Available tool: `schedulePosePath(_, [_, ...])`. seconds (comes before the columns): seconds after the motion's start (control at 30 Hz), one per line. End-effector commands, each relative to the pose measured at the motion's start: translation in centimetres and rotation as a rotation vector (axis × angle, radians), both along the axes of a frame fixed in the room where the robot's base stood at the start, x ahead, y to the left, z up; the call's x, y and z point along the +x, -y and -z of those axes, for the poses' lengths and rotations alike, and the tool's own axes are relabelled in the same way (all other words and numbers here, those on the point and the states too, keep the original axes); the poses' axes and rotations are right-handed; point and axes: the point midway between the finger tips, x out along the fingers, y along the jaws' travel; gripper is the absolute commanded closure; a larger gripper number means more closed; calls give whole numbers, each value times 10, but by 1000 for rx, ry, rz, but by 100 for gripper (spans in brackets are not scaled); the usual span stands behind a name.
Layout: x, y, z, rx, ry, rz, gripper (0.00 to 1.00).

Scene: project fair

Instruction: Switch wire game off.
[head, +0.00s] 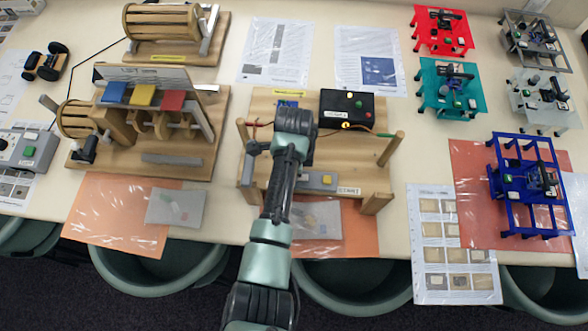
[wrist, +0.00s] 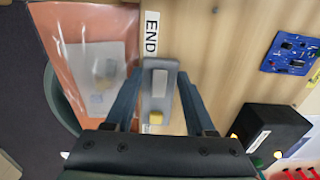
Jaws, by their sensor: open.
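The wire game is a wooden board (head: 378,160) in the middle of the table in the head view, with a black box (head: 328,97) and a blue circuit board (head: 287,104) towards its back. A grey switch box (head: 308,181) lies at its front edge. The wrist view shows this switch box (wrist: 147,104) with a pale grey raised key (wrist: 159,83) and a yellow one (wrist: 156,118). My gripper (wrist: 161,77) is open, one finger on each side of the switch box, with nothing gripped. In the head view my arm hides most of my gripper.
Wooden posts (head: 391,150) rise from the board's right side. Another wooden exhibit (head: 205,150) with coloured keys stands to the left. Coloured stands (head: 530,180) and sheets (head: 427,295) lie to the right. Green chairs (head: 360,300) stand along the front edge.

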Motion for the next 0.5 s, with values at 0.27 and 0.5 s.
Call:
schedulePosePath(0.27, [0, 0, 5, 0, 2, 0, 45])
schedulePosePath(0.5, [0, 0, 5, 0, 2, 0, 68])
